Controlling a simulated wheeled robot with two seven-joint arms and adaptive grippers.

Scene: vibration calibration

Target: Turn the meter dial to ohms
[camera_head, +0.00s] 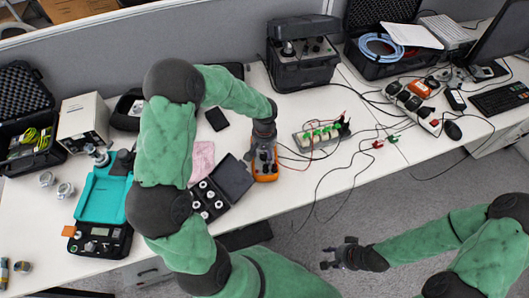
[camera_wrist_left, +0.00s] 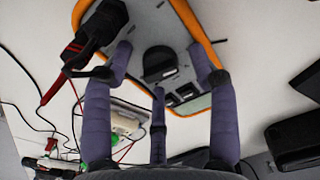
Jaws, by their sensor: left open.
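The meter (camera_head: 265,174) is an orange-rimmed handheld unit lying on the white table, mid-view in the head view. My left gripper (camera_head: 264,152) is over it from above and hides much of its face. In the left wrist view the meter's grey face (camera_wrist_left: 150,32) shows with its orange rim and a dark dial (camera_wrist_left: 160,64). The left fingers (camera_wrist_left: 160,78) are spread around the dial, with a gap on each side; I cannot tell their height above the face. The dial's setting is unreadable. My right gripper (camera_head: 340,255) is empty and open over the grey floor, off the table.
A black probe plug with a red lead (camera_wrist_left: 92,38) sits beside the fingers. An open black case (camera_head: 222,188) lies left of the meter. A board with green terminals (camera_head: 322,135) and loose cables are to the right. A black instrument case (camera_head: 302,65) stands behind.

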